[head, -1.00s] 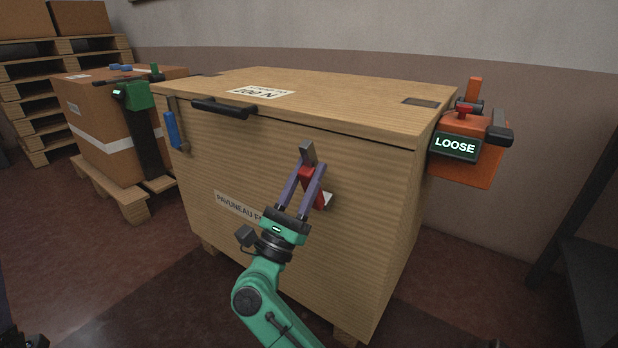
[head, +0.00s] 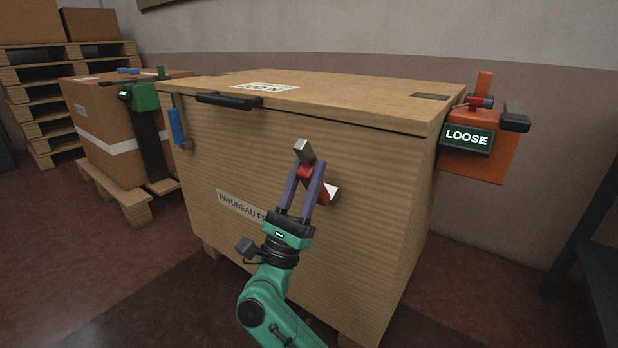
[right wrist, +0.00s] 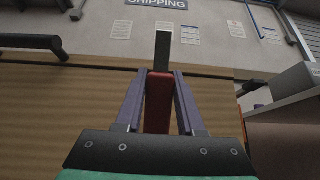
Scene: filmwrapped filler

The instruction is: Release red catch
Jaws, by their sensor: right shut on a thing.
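The red catch (head: 305,174) is on the front of a wooden crate (head: 395,205), below its lid (head: 340,97). It has a grey upper end (head: 303,150) and a pale metal piece (head: 329,193) beside it at the right. My right gripper (head: 306,176) is shut on the catch from below, with a purple finger on each side. In the right wrist view the red body (right wrist: 158,100) stands between the two fingers, with the grey end above them. The fingers hide part of the catch. My left gripper is not in view.
A blue catch (head: 176,127) hangs at the crate's left, near a black lid handle (head: 228,100). An orange unit reading LOOSE (head: 490,160) is on the right side. A carton (head: 97,110) on a pallet stands left. A dark frame (head: 600,255) stands at the right edge.

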